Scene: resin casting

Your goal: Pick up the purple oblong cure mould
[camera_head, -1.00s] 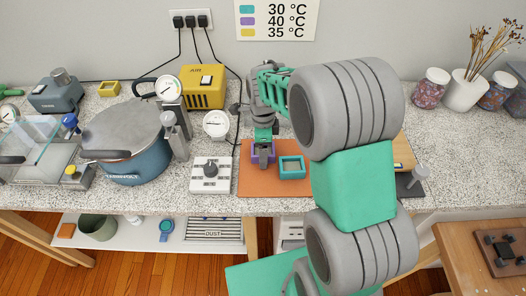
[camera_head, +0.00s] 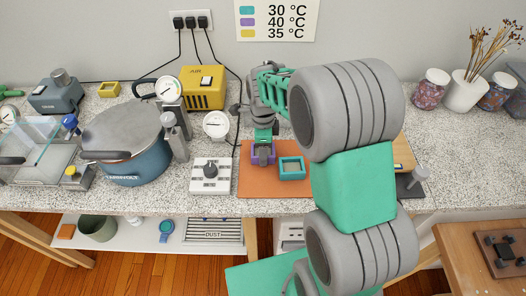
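The purple oblong mould (camera_head: 271,159) lies on the orange mat (camera_head: 262,185), near the mat's left side. My gripper (camera_head: 263,152) is low over it, pointing down, with its fingertips at the mould. The gripper hides part of the mould's middle. The fingers are too small here to tell whether they are open or shut on the mould. A teal square mould (camera_head: 291,178) lies on the mat just to the right.
A white box with a dark knob (camera_head: 210,184) stands left of the mat. A blue pot (camera_head: 145,165) and a yellow air unit (camera_head: 203,92) stand further left. A round white gauge (camera_head: 215,125) stands behind the box. My arm covers the mat's right part.

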